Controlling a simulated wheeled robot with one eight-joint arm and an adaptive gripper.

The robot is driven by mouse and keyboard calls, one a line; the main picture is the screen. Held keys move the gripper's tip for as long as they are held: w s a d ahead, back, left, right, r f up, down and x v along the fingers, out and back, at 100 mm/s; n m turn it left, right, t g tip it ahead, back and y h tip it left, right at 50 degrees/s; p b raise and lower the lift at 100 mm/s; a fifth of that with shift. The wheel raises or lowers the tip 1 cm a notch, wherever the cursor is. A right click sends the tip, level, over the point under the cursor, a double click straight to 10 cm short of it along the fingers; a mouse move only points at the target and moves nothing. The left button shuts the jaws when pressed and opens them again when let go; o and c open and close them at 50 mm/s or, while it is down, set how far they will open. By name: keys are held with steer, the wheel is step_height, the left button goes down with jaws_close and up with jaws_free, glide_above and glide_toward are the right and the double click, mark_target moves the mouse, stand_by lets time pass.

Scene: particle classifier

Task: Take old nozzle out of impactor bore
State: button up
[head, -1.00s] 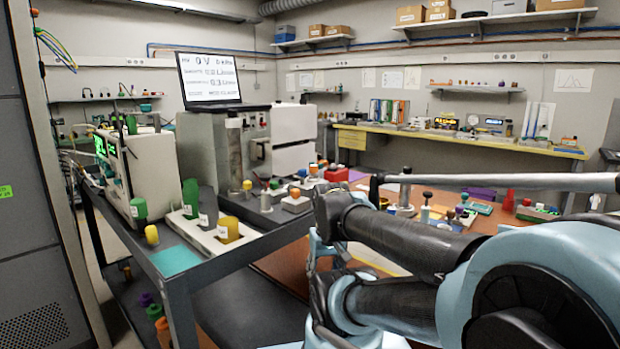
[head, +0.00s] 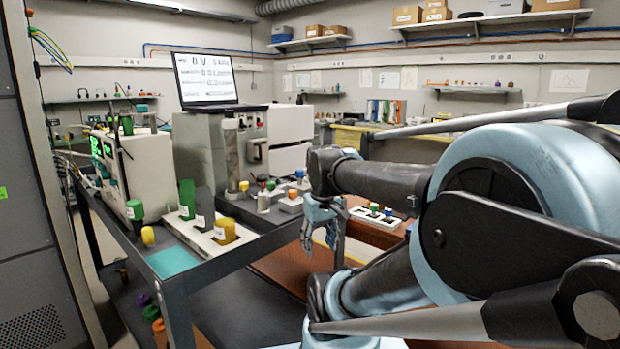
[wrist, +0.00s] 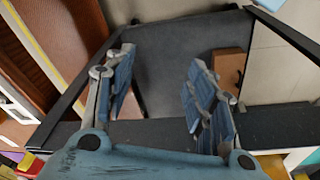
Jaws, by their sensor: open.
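My gripper (head: 318,232) hangs with its blue fingers pointing down, just right of the cart's right edge in the head view. In the wrist view my gripper (wrist: 160,75) has its two fingers wide apart with nothing between them. I cannot make out for sure the impactor bore or the old nozzle. Small fittings with coloured knobs (head: 270,187) stand on the cart top beside the grey instrument, left of my gripper. A white holder (head: 388,222) with blue and green knobs sits on the brown table behind my arm.
The cart (head: 205,262) carries a white block (head: 202,238) with green and yellow pieces, and a teal mat (head: 174,262). A laptop (head: 205,80) stands on the grey instrument (head: 188,150). My arm hides much of the right side.

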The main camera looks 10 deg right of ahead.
steer(key=w+d+r+n+g, duration=0.1)
steer(key=w+d+r+n, duration=0.2)
steer(key=w+r+n, duration=0.85)
steer(key=w+d+r+n+g, duration=0.1)
steer(key=w+d+r+n, duration=0.1)
steer(key=w+r, duration=1.8)
steer(key=f, duration=0.4)
steer(key=w+f, duration=0.1)
steer(key=f, duration=0.4)
steer(key=w+f, duration=0.1)
steer(key=f, duration=0.3)
steer(key=shift+w+f, duration=0.2)
steer(key=shift+w, duration=0.05)
steer(key=shift+s+a+f, duration=0.1)
steer(key=shift+f, duration=1.5)
steer(key=shift+s+a+f, duration=0.1)
steer(key=shift+f, duration=1.45)
jaws_close()
